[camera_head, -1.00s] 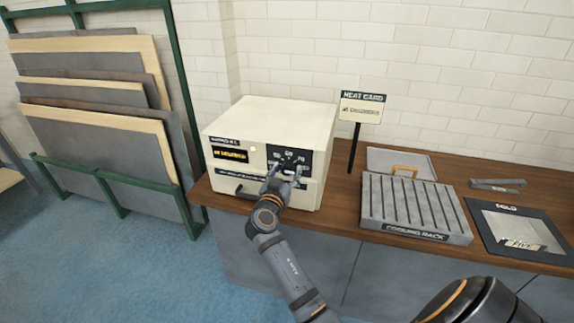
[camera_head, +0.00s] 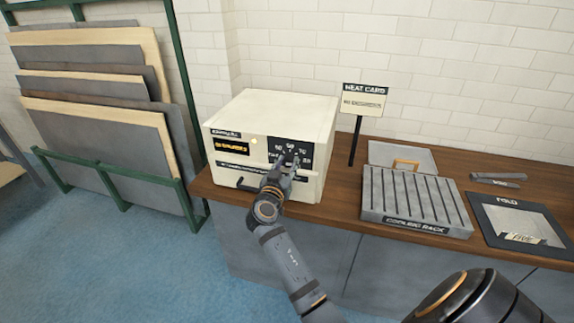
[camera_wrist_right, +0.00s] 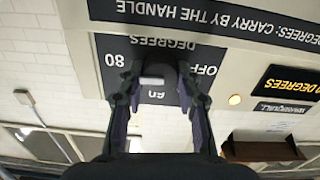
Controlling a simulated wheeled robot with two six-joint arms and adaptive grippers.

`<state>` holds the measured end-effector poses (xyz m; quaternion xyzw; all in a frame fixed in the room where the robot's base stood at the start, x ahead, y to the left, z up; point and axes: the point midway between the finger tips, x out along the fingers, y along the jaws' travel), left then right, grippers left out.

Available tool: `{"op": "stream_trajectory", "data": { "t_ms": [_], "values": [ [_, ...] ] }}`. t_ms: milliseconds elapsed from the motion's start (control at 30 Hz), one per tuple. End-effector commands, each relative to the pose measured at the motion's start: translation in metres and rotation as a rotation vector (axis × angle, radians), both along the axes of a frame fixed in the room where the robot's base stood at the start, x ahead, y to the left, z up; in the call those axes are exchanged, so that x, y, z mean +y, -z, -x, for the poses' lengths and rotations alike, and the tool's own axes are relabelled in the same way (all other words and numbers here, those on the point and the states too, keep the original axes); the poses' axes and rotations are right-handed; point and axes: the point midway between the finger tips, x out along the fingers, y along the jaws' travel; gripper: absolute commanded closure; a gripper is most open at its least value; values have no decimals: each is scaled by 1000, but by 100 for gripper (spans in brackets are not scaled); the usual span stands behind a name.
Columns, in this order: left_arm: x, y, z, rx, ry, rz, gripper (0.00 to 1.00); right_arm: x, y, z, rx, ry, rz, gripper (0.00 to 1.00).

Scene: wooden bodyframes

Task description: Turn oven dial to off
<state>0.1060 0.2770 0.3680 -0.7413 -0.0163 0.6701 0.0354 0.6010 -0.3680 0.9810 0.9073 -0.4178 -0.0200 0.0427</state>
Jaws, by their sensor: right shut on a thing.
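The oven (camera_head: 270,110) is a cream box on the wooden counter in the head view. Its black dial panel (camera_head: 305,144) is on the right of its front. My right gripper (camera_head: 288,162) is at the panel, hiding most of the dial. In the right wrist view, which is upside down, my right gripper (camera_wrist_right: 153,88) is shut on the dark dial (camera_wrist_right: 152,72). A pale mark shows on it. The labels OFF, 80 and DEGREES show around it; another label is partly hidden. Where the dial points is unclear. My left gripper is not in view.
A lit orange display (camera_head: 232,147) is left of the dial panel, with a handle below. A heat card sign (camera_head: 365,100), cooling rack (camera_head: 415,204) and dark-framed FOLD mat (camera_head: 484,211) are to the right. Boards in a green rack (camera_head: 115,178) stand to the left.

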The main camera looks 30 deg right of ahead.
Motion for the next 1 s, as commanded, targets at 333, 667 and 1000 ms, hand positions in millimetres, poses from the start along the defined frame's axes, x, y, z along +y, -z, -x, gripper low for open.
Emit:
{"op": "stream_trajectory", "data": {
  "t_ms": [333, 667, 1000],
  "values": [
    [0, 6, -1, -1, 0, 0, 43, 0, 0, -1, 218, 1, 189, 98],
    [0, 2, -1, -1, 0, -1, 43, 1, -2, -1, 457, 0, 394, 98],
    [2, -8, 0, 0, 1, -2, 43, 1, -2, -2, 702, 0, 605, 98]
  ]
}}
